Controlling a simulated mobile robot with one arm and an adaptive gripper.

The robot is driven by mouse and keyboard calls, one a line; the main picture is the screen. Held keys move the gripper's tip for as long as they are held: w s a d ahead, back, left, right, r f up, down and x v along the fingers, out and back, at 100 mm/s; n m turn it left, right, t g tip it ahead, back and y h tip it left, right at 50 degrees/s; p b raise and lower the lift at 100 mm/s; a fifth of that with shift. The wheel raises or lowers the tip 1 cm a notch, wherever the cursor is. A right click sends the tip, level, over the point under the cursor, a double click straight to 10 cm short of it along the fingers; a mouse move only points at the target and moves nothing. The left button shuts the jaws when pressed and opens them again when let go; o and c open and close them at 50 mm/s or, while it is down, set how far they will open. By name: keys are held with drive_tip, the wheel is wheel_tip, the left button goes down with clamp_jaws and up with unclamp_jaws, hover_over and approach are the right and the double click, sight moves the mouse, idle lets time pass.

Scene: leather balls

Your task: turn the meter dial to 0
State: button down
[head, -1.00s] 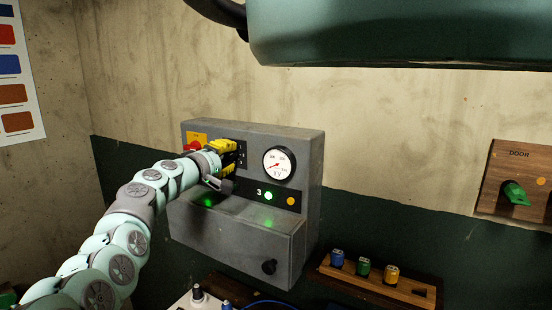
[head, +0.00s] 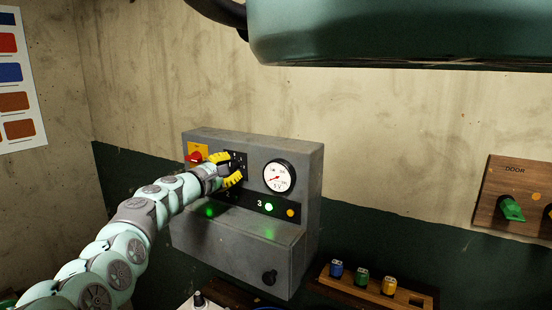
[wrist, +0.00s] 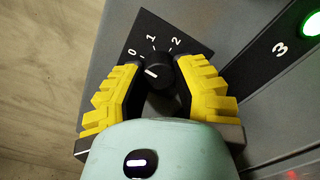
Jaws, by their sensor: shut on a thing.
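The meter dial is a black round knob (wrist: 158,72) with a white mark, on a black plate (wrist: 170,45) printed 0, 1 and 2. In the wrist view the mark is on the knob's left side, the side of the 0; its exact alignment I cannot tell. My gripper (wrist: 160,78) is shut on the knob, with a yellow-backed finger on each side. In the head view my gripper (head: 236,168) is at the grey box's front (head: 255,235). The knob is mostly hidden there. The round meter (head: 279,177) has its red needle at lower left.
A red button (head: 195,157) on a yellow plate is close left of my gripper. A lit green lamp (head: 269,207) is below the meter. A wooden rack (head: 365,289) with coloured plugs stands at lower right. A wooden DOOR panel (head: 513,178) is on the right wall.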

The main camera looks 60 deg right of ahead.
drive_tip(key=shift+w+f+n, duration=0.1)
drive_tip(key=shift+f+n, duration=0.05)
drive_tip(key=shift+n, duration=0.45)
drive_tip(key=c, duration=0.7)
unclamp_jaws()
drive_tip(key=shift+o, duration=0.2)
